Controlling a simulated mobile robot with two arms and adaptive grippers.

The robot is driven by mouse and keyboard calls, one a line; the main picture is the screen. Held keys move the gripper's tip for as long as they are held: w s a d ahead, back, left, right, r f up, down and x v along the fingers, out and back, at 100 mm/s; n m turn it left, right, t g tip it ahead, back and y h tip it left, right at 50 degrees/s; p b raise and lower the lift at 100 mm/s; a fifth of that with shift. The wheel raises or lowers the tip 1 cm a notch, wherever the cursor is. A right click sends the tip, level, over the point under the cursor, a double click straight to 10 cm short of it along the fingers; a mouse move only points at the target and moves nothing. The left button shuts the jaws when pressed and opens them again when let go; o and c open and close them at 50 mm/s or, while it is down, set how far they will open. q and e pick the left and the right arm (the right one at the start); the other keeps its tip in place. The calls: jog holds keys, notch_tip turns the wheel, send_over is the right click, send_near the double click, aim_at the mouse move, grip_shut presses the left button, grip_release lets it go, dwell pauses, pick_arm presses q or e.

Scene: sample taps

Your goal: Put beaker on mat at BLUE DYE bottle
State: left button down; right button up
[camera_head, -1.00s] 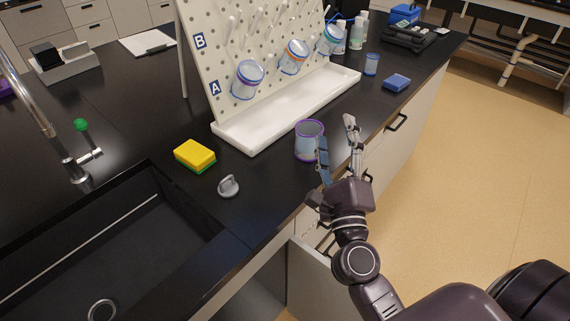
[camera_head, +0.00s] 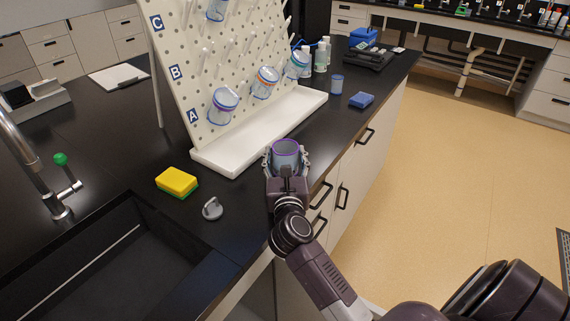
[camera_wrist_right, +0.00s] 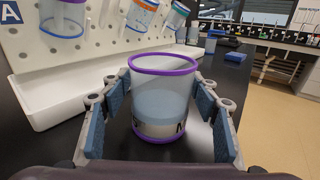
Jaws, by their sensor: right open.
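A clear beaker with purple rims (camera_head: 286,152) stands upright on the black counter in front of the white drying-rack tray. In the right wrist view the beaker (camera_wrist_right: 163,95) holds pale bluish liquid and has a label low on its side. The wrist view shows gaps between the pads and the beaker (camera_wrist_right: 160,120). Several bottles (camera_head: 318,58) stand at the back right; I cannot read their labels. No mat is clearly identifiable. My left gripper is not in view.
The pegboard rack (camera_head: 225,60) holds several beakers above a white tray (camera_head: 262,135). A yellow sponge (camera_head: 177,181), a grey stopper (camera_head: 212,208) and the sink (camera_head: 110,265) lie left. A blue sponge (camera_head: 361,100) and small blue container (camera_head: 336,85) are further right.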

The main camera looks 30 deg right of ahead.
aim_at(285, 148)
jog(key=x, duration=0.5)
jog(key=shift+d, duration=0.1)
jog(key=shift+s, duration=0.1)
jog(key=shift+c, duration=0.5)
jog(key=c, duration=1.2)
jog(key=shift+c, duration=0.8)
jog(key=shift+r, duration=0.15)
